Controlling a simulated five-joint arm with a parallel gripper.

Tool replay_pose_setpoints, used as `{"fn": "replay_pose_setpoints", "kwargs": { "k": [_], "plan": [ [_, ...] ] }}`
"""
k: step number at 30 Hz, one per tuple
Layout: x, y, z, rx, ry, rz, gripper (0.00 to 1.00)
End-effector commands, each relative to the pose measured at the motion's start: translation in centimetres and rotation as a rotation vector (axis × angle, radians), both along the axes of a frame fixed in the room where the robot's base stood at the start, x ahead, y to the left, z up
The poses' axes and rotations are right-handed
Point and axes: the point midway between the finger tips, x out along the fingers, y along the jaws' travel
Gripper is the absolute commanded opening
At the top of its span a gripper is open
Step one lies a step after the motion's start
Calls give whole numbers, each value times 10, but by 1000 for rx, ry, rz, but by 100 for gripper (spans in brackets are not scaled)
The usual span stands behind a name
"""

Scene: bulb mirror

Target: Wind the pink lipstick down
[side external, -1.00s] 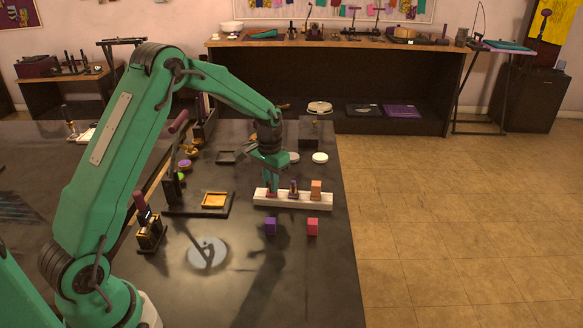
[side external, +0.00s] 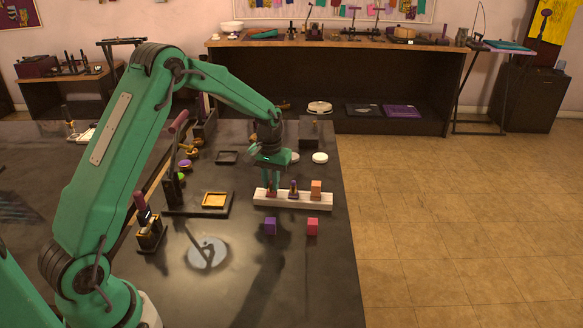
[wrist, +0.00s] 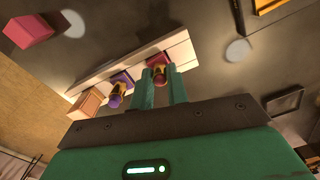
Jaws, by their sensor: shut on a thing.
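A white rack (side external: 262,201) stands on the dark table, with a row of lipsticks on it. The pink lipstick (wrist: 159,74), with a reddish-pink tip and some gold, is at the rack's left in the side view. My gripper (side external: 272,184) points down there, its two green fingers on either side of the lipstick and shut on it. In the wrist view, my gripper (wrist: 161,78) partly hides its body. How far the pink tip stands out is too small to tell.
A purple lipstick (side external: 294,189) and an orange block-like piece (side external: 316,187) stand close on the same rack. A purple block (side external: 270,226) and a pink block (side external: 312,226) lie in front. A dark stand with a yellow-lined tray (side external: 215,200) is left. The table edge is right.

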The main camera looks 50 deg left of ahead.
Motion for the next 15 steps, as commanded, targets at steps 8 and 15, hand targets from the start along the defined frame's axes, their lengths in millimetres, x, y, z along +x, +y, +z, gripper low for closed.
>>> {"fn": "replay_pose_setpoints", "kwargs": {
  "k": [8, 15],
  "plan": [
    [0, 0, 0, 0, 0, 112, 3],
    [0, 0, 0, 0, 0, 294, 3]
  ]
}}
